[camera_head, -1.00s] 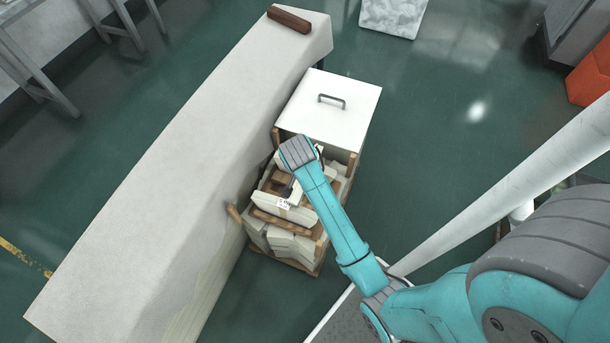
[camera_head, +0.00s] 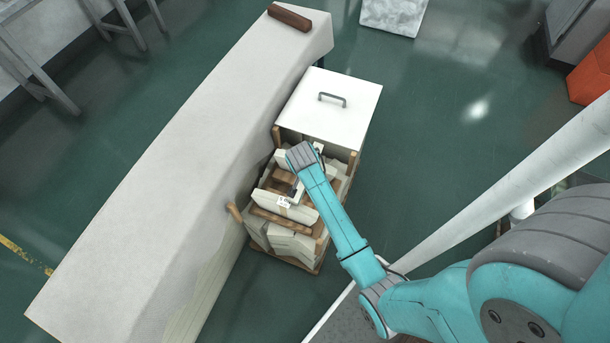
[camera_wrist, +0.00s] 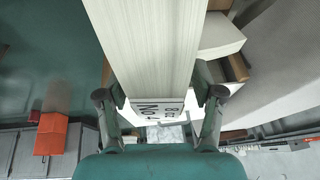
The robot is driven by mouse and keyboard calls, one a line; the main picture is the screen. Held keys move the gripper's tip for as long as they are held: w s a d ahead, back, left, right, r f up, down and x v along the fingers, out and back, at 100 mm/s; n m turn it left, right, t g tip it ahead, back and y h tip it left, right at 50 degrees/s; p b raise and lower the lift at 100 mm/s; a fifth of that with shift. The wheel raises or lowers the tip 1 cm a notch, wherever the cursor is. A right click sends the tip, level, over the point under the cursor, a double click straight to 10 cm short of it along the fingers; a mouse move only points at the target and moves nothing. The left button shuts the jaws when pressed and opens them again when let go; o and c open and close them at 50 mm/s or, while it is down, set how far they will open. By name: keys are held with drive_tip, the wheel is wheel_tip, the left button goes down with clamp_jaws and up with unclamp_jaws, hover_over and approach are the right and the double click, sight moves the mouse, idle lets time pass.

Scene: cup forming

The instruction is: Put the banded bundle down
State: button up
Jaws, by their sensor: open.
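The banded bundle (camera_head: 299,213) is a pale, layered block with a white printed label, lying on top of the stack in the wooden crate (camera_head: 284,262). In the wrist view the bundle (camera_wrist: 150,48) runs up the middle, with fine layer lines and the label near its lower end. My gripper (camera_wrist: 161,96) is open, one finger on each side of the bundle, with a visible gap at the left finger; contact at the right finger is unclear. In the head view my wrist hides most of my gripper and part of the bundle.
A long bench under a pale cover (camera_head: 160,190) stands close on the left of the crate. A white lidded box (camera_head: 330,115) with a grey handle adjoins its far end. A brown block (camera_head: 289,18) lies on the bench's far end. Green floor is clear to the right.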

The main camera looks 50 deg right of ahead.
clamp_jaws()
drive_tip(key=shift+r, duration=0.15)
